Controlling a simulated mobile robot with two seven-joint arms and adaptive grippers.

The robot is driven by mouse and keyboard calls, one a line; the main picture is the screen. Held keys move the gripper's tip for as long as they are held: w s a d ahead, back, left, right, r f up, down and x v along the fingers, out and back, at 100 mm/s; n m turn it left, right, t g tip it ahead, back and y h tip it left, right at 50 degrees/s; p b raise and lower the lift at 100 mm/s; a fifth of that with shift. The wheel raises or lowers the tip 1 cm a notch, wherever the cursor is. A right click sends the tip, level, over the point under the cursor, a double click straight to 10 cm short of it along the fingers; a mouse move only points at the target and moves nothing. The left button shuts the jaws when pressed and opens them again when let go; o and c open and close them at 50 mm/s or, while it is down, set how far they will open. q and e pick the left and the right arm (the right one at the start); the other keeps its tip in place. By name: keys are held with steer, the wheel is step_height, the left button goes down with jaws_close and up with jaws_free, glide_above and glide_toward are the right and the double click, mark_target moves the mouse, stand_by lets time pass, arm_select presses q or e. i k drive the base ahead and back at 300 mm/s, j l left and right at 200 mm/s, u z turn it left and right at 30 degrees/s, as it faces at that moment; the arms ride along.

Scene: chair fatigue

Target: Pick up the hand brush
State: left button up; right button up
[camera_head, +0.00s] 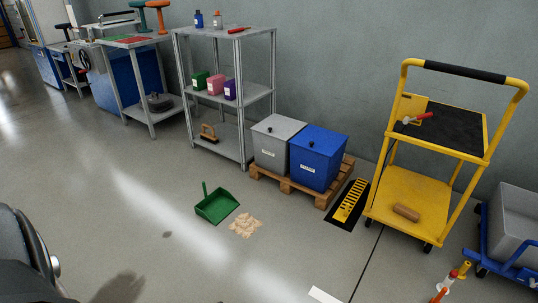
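A small brown, brush-like object with a raised handle (208,133) sits on the bottom level of the grey metal shelf (225,142). It looks like the hand brush, but it is too small to be sure. A brown, rounded block (406,212) lies on the lower deck of the yellow cart (425,197); whether it has bristles cannot be told. A red-handled tool (418,118) lies on the cart's upper deck. Neither of my grippers is in the head view. A dark, rounded shape at the lower left edge is cut off by the frame.
A green dustpan (216,206) lies on the floor beside a pale debris pile (246,225). A grey bin (278,142) and a blue bin (318,158) stand on a wooden pallet (270,178) right of the shelf. The floor in front is mostly clear.

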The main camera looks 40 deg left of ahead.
mark_target(207, 137)
steer(key=u, duration=1.55)
